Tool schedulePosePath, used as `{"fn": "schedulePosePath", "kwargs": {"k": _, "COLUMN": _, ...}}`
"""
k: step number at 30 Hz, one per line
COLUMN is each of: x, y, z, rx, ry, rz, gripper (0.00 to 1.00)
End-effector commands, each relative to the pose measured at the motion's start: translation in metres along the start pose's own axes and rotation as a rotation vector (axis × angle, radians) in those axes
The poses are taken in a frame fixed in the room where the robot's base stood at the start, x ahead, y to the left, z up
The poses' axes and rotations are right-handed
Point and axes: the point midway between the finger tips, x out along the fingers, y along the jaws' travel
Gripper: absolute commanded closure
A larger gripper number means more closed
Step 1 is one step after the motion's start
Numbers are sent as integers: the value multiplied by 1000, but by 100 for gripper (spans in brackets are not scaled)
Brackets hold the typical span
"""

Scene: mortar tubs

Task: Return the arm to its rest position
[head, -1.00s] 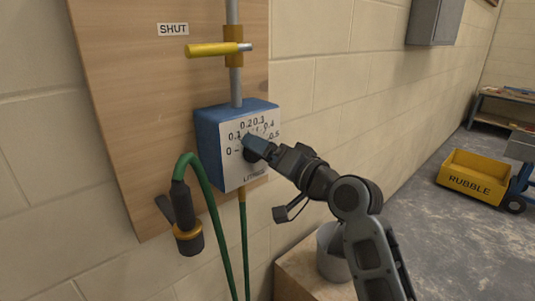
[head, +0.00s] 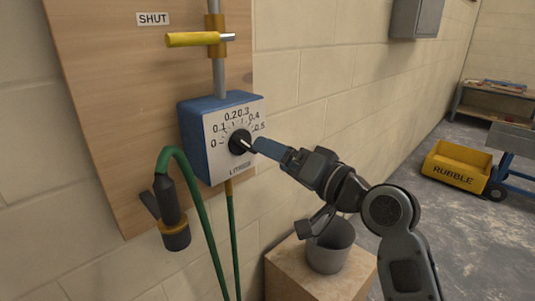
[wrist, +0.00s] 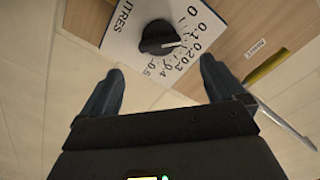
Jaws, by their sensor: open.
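My gripper (head: 256,146) is open and empty. It is in front of the dial knob (head: 239,141), to its right in the head view. In the wrist view, its two fingers (wrist: 162,70) stand apart, with the black knob (wrist: 158,40) beyond them and a visible gap between. The knob sits on the white face of the blue meter box (head: 191,140), marked in litres from 0 to 0.5. Its white mark points roughly toward the 0.1 to 0.2 numbers in the wrist view; the exact reading is unclear. My arm reaches in from the lower right.
A yellow-handled valve (head: 192,39) is above the box, by a SHUT label (head: 153,19). A green hose (head: 196,205) and nozzle (head: 168,205) hang left and below. A grey bucket (head: 330,252) stands on a plinth (head: 290,277) beneath my arm. A yellow rubble tub (head: 455,168) is farther right.

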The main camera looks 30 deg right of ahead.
Motion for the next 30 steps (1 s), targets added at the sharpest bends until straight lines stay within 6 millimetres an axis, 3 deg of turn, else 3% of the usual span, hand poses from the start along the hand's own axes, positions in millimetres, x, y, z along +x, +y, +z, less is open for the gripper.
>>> {"fn": "schedulePosePath", "kwargs": {"k": 7, "x": -2, "y": 3, "z": 4, "rx": -1, "ry": 0, "rz": 8, "gripper": 4}}
{"fn": "schedulePosePath", "kwargs": {"k": 11, "x": -16, "y": 17, "z": 27, "rx": -10, "ry": 6, "rz": 50, "gripper": 4}}
{"fn": "schedulePosePath", "kwargs": {"k": 14, "x": -38, "y": 35, "z": 55, "rx": -31, "ry": 15, "rz": 109, "gripper": 4}}
{"fn": "schedulePosePath", "kwargs": {"k": 21, "x": -109, "y": 66, "z": 121, "rx": -126, "ry": 28, "rz": 250, "gripper": 4}}
{"fn": "schedulePosePath", "kwargs": {"k": 30, "x": -210, "y": 73, "z": 181, "rx": -300, "ry": 5, "rz": 376, "gripper": 4}}
